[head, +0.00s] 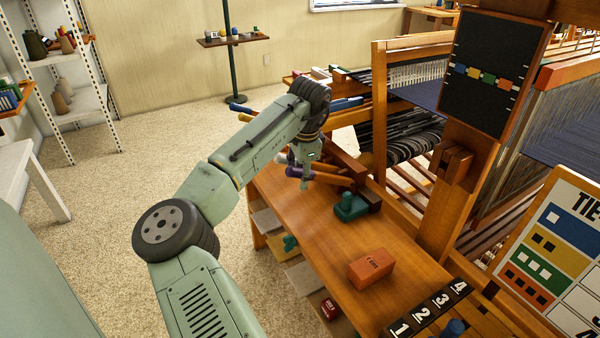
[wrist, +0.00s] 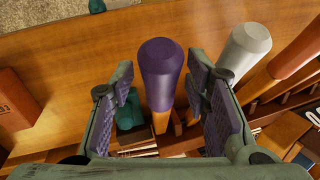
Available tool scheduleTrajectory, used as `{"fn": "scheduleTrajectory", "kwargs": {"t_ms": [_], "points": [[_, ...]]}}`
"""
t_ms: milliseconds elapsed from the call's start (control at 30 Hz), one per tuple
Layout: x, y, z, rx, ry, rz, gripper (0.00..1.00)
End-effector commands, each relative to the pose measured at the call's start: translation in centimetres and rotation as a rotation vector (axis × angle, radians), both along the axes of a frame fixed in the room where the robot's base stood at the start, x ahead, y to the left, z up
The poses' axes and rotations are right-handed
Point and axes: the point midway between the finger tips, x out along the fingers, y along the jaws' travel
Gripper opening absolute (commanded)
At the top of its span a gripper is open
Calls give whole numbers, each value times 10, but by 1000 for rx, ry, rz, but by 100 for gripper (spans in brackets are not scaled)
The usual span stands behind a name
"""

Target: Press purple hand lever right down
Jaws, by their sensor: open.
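The purple hand lever (wrist: 160,70) stands between the open jaws of my gripper (wrist: 164,88) in the wrist view. Its thick rounded purple grip narrows to an orange-brown wooden shaft. A gap shows on the left side of the grip; the right finger pad is close to it, and I cannot tell whether they touch. The finger pads are also purple. In the head view my gripper (head: 299,172) is over the loom bench's far end, among the levers. The purple lever is mostly hidden there by my gripper.
A white-grey lever (wrist: 248,55) and an orange lever (wrist: 290,60) stand close to the right in the wrist view. On the wooden bench (head: 315,225) are a teal object (head: 350,207) and an orange block (head: 371,268). The loom frame (head: 437,215) rises at the right.

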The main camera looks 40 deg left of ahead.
Motion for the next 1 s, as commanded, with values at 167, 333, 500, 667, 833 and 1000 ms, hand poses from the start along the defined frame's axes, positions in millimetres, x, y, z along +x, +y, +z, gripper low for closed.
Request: {"fn": "scheduleTrajectory", "kwargs": {"t_ms": [167,333,500,667,833,1000], "points": [[0,0,0,0,0,0,33],[0,0,0,0,0,0,22],[0,0,0,0,0,-1,10],[0,0,0,0,0,-1,0],[0,0,0,-1,1,-1,0],[0,-1,0,-1,1,-2,0]]}}
